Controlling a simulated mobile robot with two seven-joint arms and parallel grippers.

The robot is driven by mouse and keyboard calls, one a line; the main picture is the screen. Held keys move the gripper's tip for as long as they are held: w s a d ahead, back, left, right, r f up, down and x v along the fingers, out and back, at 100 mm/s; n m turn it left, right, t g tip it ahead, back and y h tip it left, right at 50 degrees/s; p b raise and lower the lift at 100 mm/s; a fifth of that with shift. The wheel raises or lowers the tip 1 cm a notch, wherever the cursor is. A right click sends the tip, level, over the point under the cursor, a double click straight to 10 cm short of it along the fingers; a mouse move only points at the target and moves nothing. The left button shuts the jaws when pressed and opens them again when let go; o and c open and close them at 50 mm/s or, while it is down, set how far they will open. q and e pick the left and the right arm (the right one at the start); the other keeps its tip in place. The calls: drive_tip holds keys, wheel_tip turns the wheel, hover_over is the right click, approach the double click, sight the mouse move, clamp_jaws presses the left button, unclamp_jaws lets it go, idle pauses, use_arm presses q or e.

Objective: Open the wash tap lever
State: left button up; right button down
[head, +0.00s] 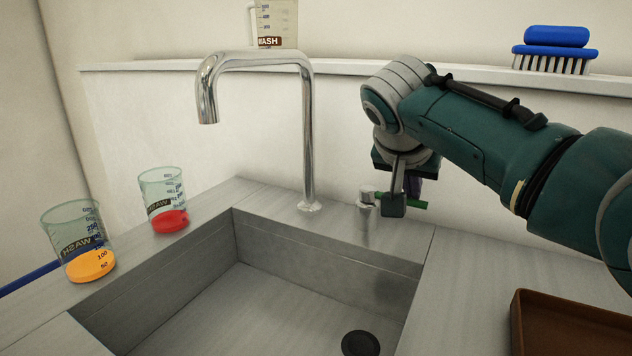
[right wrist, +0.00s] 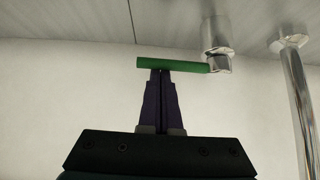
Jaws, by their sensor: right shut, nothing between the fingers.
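The wash tap lever is a green bar (head: 415,204) on a short metal post (head: 366,212) to the right of the chrome spout (head: 308,140). In the right wrist view the green bar (right wrist: 185,65) sticks out sideways from the metal post (right wrist: 215,38). My right gripper (head: 394,205) is at the bar, partly covering it in the head view. In the right wrist view the gripper's dark fingers (right wrist: 161,78) are together and empty, their tips against or very close to the bar's free end; contact is not certain. My left gripper is out of view.
A steel sink (head: 330,243) with a dark drain (head: 360,343) lies below the spout. Two WASH beakers, one orange-bottomed (head: 90,262), one red-bottomed (head: 169,220), stand left. A ledge (head: 335,70) behind holds another beaker (head: 275,22) and a blue brush (head: 555,48). A brown tray (head: 517,330) is at right.

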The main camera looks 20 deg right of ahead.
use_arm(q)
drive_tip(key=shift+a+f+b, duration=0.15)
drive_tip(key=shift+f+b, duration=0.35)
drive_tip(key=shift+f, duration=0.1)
use_arm(e)
drive_tip(key=shift+s+a+m+g+h, duration=0.2)
drive_tip(key=shift+a+m+g+h, duration=0.15)
drive_tip(key=shift+m+g, duration=0.25)
drive_tip(key=shift+s+a+f+m+g+h+b, duration=0.1)
drive_tip(key=shift+s+a+m+g+h+b, duration=0.15)
drive_tip(key=shift+m, duration=0.25)
drive_tip(key=shift+s+a+m+g+b, duration=0.15)
drive_tip(key=shift+a+m+b, duration=0.15)
drive_tip(key=shift+m, duration=0.2)
drive_tip(key=shift+s+a, duration=0.2)
drive_tip(key=shift+a, duration=0.5)
drive_tip(key=shift+s+a, duration=0.1)
drive_tip(key=shift+a, duration=1.2)
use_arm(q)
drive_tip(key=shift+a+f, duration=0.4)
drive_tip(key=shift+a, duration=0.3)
use_arm(e)
drive_tip(key=shift+w+a, duration=0.2)
drive_tip(key=shift+a, duration=0.25)
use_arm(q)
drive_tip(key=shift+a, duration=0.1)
